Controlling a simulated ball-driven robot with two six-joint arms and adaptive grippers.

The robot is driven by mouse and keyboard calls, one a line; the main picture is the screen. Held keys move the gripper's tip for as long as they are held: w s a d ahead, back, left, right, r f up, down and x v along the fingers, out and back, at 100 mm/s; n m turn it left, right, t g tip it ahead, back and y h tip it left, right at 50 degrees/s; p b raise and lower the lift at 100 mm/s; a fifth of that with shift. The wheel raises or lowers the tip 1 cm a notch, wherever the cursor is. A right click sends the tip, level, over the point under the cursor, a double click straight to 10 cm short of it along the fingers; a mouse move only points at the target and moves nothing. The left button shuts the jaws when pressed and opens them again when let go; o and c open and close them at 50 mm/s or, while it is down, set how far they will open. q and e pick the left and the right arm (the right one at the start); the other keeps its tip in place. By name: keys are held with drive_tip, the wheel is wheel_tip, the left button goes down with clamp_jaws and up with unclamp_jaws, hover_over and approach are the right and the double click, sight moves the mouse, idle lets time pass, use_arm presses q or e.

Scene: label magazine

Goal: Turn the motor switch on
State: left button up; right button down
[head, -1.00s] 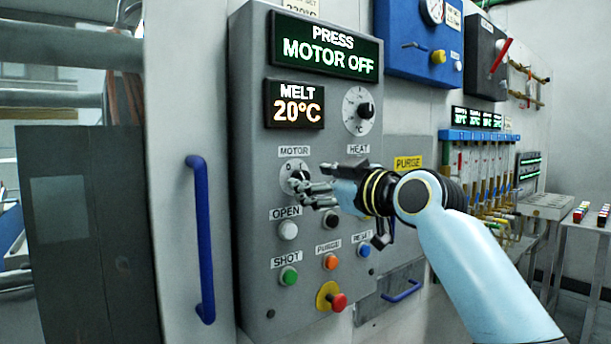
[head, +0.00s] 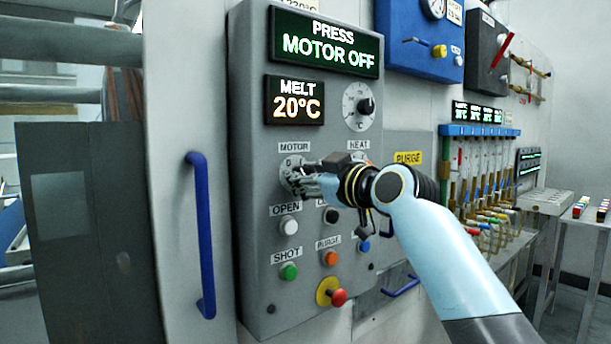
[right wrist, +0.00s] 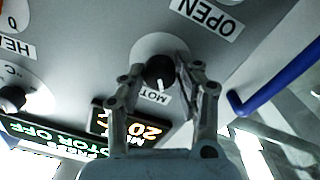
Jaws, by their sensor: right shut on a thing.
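The motor switch is a black knob (right wrist: 158,72) on a pale round dial, under the MOTOR label (head: 294,147) on the grey control panel (head: 250,200). In the head view my right gripper (head: 298,181) covers most of the dial. In the right wrist view its two fingers (right wrist: 159,76) stand on either side of the knob and are shut on it. A white mark shows on the knob's face. The display (head: 325,42) at the panel's top reads PRESS MOTOR OFF. My left gripper is not in view.
The white OPEN button (head: 289,227) and green SHOT button (head: 289,272) sit below the motor dial. The HEAT dial is partly hidden by my right gripper. A red stop button (head: 338,298) is low on the panel. A blue handle (head: 203,235) stands left of it.

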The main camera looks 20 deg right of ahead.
drive_tip(key=m+p, duration=0.2)
drive_tip(key=m, duration=0.1)
drive_tip(key=shift+r, duration=0.15)
drive_tip(key=m+p, duration=0.3)
drive_tip(key=m, duration=0.1)
drive_tip(key=m+p, duration=0.2)
drive_tip(key=m, duration=0.2)
drive_tip(key=shift+d+g, duration=0.1)
drive_tip(key=shift+g, duration=0.2)
drive_tip(key=shift+m+p, duration=0.9)
drive_tip(key=shift+m, duration=0.4)
drive_tip(key=c, duration=0.9)
unclamp_jaws()
drive_tip(key=shift+c, duration=0.2)
